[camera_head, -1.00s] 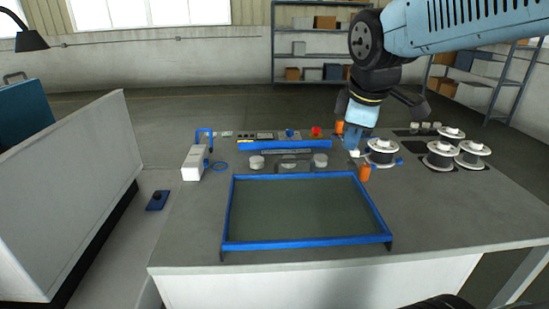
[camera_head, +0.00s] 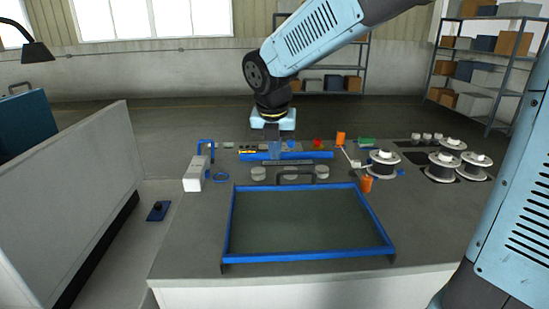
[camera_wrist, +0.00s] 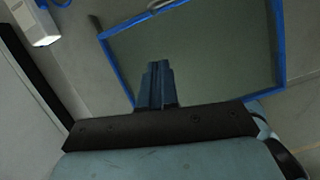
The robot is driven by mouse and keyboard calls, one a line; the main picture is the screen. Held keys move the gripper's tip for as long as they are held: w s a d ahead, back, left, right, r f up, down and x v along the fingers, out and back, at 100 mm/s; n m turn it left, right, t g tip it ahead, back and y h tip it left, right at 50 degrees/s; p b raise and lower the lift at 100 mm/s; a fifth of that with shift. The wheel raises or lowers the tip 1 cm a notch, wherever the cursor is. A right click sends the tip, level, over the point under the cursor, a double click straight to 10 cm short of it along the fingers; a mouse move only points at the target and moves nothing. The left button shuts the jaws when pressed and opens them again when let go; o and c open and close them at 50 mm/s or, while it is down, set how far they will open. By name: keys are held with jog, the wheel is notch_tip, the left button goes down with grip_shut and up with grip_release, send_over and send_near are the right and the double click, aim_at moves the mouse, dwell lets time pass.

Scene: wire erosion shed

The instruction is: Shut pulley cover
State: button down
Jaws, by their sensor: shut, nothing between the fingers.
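The pulley cover appears to be the blue-framed panel (camera_head: 309,261) with a grey-green see-through pane, lying low across the front of the bench. A dark handle (camera_head: 296,174) stands at its far edge. Small grey discs, perhaps pulleys (camera_head: 258,173), sit just beyond that edge. My gripper (camera_head: 276,155) is shut and empty, pointing down by the blue bar (camera_head: 312,156) behind the discs; I cannot tell whether it touches anything. In the wrist view, the closed fingertips (camera_wrist: 155,68) show in front of the pane, and the blue frame (camera_wrist: 282,55) runs around it.
An orange post (camera_head: 366,184), a white bent lever (camera_head: 350,158) and wire spools (camera_head: 384,163) stand to the right. A white box (camera_head: 193,174) with a blue hook stands left. A grey panel (camera_head: 75,195) rises left of the bench.

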send_near(278, 191)
jog(key=shift+s+f, duration=0.45)
jog(key=shift+s, duration=0.2)
jog(key=w, duration=0.3)
jog(key=shift+d+f, duration=0.2)
jog(key=shift+f, duration=0.2)
jog(key=shift+w+d, duration=0.1)
jog(key=shift+w, duration=0.4)
